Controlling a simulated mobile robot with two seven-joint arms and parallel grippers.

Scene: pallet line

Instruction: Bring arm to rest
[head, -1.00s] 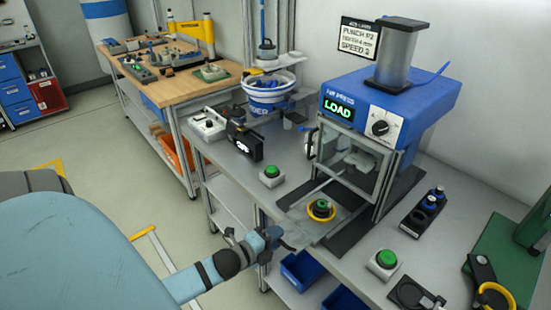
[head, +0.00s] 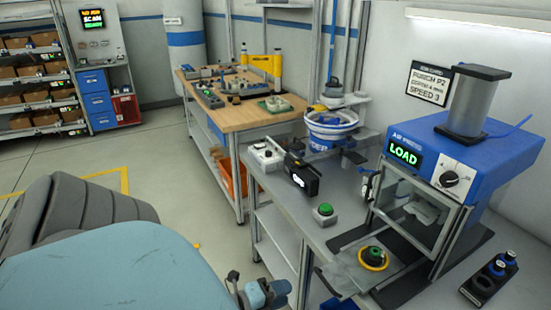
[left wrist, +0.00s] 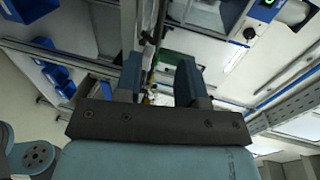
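My left gripper (head: 262,292) shows at the bottom of the head view, in front of the bench and left of the press. In the left wrist view its two fingers (left wrist: 158,78) stand apart, and nothing seems held between them; bench and floor parts show behind. A large blue-grey part of my own arm fills the lower left of the head view. My right gripper does not show.
The air press (head: 465,160) reads LOAD; a yellow ring with a green centre (head: 374,257) sits at its front. A green button (head: 325,214) and a black device (head: 302,175) are on the bench. A wooden table (head: 245,115) stands behind. Open floor (head: 165,165) lies left.

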